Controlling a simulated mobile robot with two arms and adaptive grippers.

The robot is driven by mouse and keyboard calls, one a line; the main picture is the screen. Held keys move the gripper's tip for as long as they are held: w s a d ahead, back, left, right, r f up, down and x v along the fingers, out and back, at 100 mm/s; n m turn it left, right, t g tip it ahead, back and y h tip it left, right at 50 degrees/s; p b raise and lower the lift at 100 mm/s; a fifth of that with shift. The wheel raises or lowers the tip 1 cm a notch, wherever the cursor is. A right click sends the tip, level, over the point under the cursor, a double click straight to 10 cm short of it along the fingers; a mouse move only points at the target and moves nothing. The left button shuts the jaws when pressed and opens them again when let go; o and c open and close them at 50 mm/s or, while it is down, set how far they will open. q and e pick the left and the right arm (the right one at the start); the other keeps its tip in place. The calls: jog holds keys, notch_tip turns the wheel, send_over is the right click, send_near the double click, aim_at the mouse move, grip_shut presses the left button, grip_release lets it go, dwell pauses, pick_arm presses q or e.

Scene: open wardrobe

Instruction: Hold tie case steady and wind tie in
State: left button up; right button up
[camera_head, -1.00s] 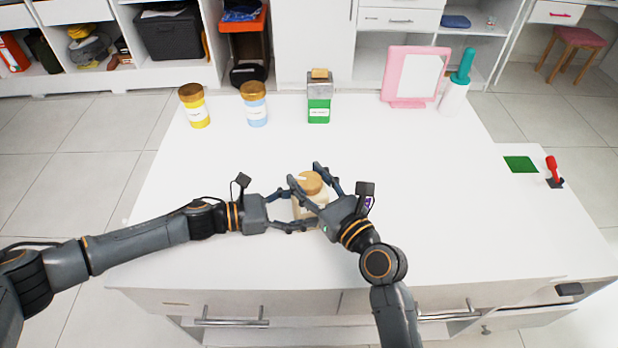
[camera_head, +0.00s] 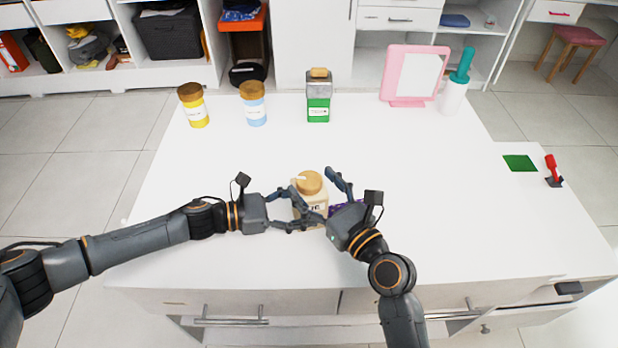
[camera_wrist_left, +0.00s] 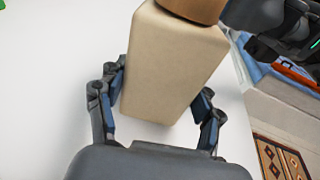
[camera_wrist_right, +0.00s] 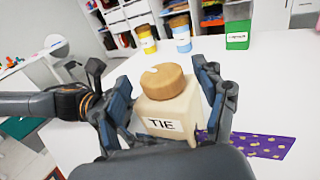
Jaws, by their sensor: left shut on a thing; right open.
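The tie case is a cream box labelled TIE with a round wooden knob on top. It stands upright on the white table in the head view (camera_head: 312,212) and shows large in the left wrist view (camera_wrist_left: 172,65). My left gripper (camera_head: 296,212) is shut on its body from the left. My right gripper (camera_head: 328,190) is open, its fingers apart on either side of the case near the knob (camera_wrist_right: 168,82). A purple tie with gold dots (camera_wrist_right: 255,145) lies flat on the table, coming out beside the case. In the head view my right gripper covers most of it.
A yellow jar (camera_head: 194,106), a blue jar (camera_head: 254,104) and a green box (camera_head: 318,100) stand along the back edge. A pink-framed panel (camera_head: 392,76) and a teal-topped bottle (camera_head: 456,84) are at back right. The table's right middle is clear.

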jog(key=v, duration=1)
jog(key=shift+a, duration=0.1)
jog(key=w+d+n+g+y, duration=0.4)
jog(key=w+n+g+y, duration=0.1)
jog(key=n+g+y, duration=0.15)
jog(key=shift+m+g, duration=0.25)
jog(key=shift+g, duration=0.1)
jog(key=x, duration=1.1)
jog(key=shift+w+a+f, duration=0.2)
jog(key=shift+f, duration=0.15)
